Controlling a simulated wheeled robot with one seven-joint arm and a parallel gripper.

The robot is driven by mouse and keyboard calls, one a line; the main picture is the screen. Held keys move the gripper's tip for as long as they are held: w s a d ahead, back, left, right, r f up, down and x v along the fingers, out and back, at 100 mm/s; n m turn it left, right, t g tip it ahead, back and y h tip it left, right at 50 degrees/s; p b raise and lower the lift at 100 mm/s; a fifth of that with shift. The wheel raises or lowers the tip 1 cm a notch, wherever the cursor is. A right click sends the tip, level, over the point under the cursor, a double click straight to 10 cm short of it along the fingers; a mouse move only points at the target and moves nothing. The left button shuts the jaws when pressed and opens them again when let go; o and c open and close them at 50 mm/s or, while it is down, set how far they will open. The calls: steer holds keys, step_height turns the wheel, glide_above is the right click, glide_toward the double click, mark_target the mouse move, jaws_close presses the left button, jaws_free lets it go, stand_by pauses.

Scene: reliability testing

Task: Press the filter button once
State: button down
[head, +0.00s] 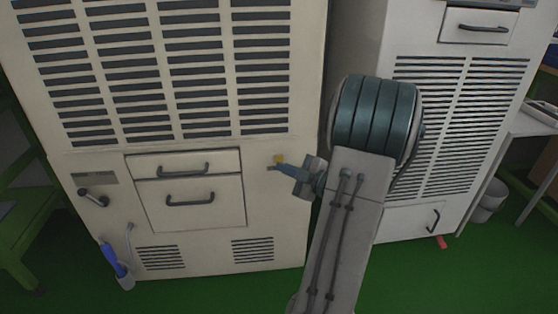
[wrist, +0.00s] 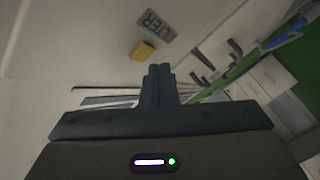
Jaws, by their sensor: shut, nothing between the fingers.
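The filter button looks like a small yellow block on the cream cabinet front (head: 265,232). In the head view the yellow button (head: 279,158) is right of the drawers, just beyond my gripper's tip. In the wrist view the yellow button (wrist: 143,50) is up and left of my fingertips, next to a grey label (wrist: 154,26) whose readable letters end in "LTER". My gripper (head: 270,168) is shut and empty, pointing left close to the cabinet front. Its closed fingers show in the wrist view (wrist: 160,70). I cannot tell whether they touch the panel; they look apart from the button.
Drawers with dark handles (head: 190,202) are left of the button. A second vented cabinet (head: 455,110) stands to the right, behind my arm. A blue-handled tool (head: 112,260) hangs at lower left. Green floor (head: 200,298) lies in front.

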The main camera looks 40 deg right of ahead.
steer(key=shift+s+a, duration=0.45)
steer(key=shift+s, duration=0.25)
steer(key=shift+s+a, duration=0.4)
steer(key=shift+s, duration=0.35)
steer(key=shift+s+a, duration=0.45)
steer(key=shift+s, duration=0.25)
